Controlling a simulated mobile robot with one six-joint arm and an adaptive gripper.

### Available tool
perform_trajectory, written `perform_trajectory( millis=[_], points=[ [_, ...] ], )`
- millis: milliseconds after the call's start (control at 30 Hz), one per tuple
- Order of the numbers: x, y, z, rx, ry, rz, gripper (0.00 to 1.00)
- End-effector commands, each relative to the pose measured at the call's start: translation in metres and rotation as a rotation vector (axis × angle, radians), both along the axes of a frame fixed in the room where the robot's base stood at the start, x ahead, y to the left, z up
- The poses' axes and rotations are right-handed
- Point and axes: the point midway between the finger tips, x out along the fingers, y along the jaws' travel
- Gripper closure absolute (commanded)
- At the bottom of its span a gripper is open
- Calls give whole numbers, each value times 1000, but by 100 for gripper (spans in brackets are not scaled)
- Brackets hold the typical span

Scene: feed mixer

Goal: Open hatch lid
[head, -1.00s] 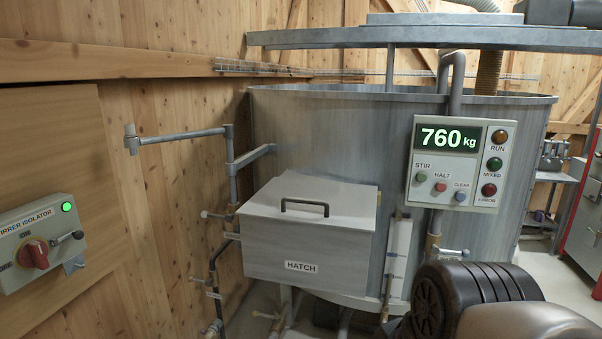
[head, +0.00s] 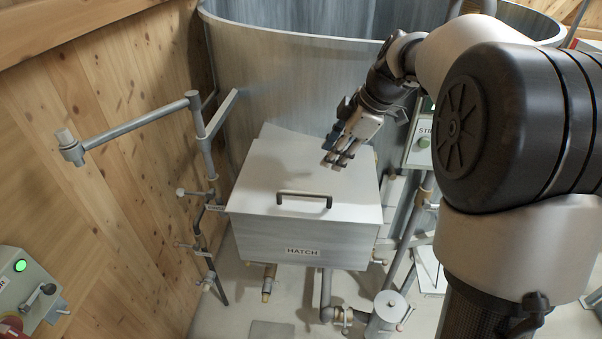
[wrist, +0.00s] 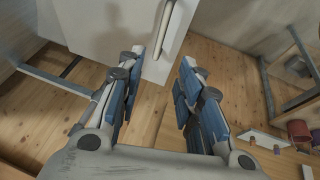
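The hatch lid (head: 325,176) is a grey metal cover on a box marked HATCH, fixed to the front of the mixing tank. It looks shut. A dark bar handle (head: 304,196) lies across its front part. My gripper (head: 338,160) is above the right rear part of the lid in the head view, behind and right of the handle, apparently not touching it. In the wrist view the two blue-padded fingers (wrist: 162,65) are apart with nothing between them. The pale lid (wrist: 105,22) and its bar handle (wrist: 178,28) show beyond the fingertips.
A grey pipe arm (head: 140,126) juts out on the left by the wooden wall (head: 105,175). A control panel (head: 420,145) stands right of the hatch, partly hidden by my arm. Pipes and a small canister (head: 388,312) stand below. Space above the lid's left side is clear.

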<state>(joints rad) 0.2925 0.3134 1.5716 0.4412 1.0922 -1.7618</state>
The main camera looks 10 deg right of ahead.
Motion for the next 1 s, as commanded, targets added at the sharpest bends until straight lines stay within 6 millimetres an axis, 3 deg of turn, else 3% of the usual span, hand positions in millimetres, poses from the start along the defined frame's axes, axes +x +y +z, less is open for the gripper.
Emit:
perform_trajectory(
  millis=[633, 800, 1000],
  points=[
    [37, 42, -121, 1, 6, -1, 67],
    [44, 49, -141, 1, 2, -1, 67],
    [47, 51, -149, 0, 2, -3, 67]
  ],
)
